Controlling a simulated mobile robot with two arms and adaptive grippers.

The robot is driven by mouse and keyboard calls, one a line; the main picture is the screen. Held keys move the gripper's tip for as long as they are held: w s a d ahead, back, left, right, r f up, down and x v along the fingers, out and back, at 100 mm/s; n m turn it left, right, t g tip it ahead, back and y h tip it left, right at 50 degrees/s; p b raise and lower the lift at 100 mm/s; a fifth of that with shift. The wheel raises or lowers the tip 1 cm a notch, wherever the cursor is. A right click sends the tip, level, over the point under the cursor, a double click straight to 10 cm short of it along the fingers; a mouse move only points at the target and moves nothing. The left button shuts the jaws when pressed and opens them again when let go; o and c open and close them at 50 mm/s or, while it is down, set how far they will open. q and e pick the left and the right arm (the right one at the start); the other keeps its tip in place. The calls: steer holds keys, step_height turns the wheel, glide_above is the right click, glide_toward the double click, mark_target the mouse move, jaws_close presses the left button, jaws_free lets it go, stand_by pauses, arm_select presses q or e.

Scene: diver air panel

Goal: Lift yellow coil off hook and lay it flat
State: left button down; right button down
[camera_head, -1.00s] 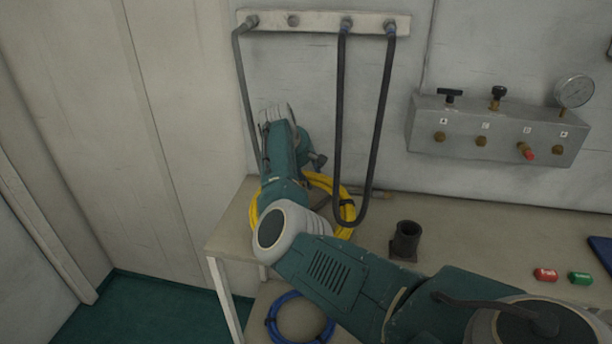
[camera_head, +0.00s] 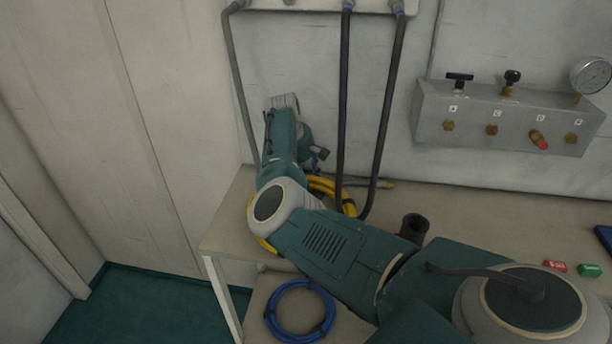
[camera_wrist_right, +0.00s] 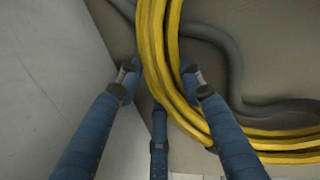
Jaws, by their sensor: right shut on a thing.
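The yellow coil (camera_head: 325,186) is at the left end of the grey bench (camera_head: 225,226), partly hidden behind my right arm. In the right wrist view, its strands (camera_wrist_right: 153,50) pass between the fingers of my right gripper (camera_wrist_right: 162,80), which is shut on them. A third finger-like blue part shows below the strands. In the head view my right forearm hides much of the grip. I cannot tell whether the coil rests fully flat on the bench. My left gripper is not in view.
Dark hoses (camera_head: 384,110) hang from a wall rail (camera_head: 320,5) close beside my arm. A blue coil (camera_head: 300,311) lies below the bench top. A dark cup (camera_head: 413,228) and the valve panel (camera_head: 510,116) are to the right. Red (camera_head: 555,266) and green (camera_head: 590,270) tags lie farther right.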

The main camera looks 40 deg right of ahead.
steer(key=c, duration=1.2)
jaws_free()
steer(key=shift+a+f, duration=0.1)
steer(key=shift+f, duration=0.1)
steer(key=shift+o, duration=0.8)
steer(key=shift+f, duration=0.1)
steer(key=shift+f, duration=0.1)
steer(key=v, duration=1.2)
steer(key=shift+s, duration=0.1)
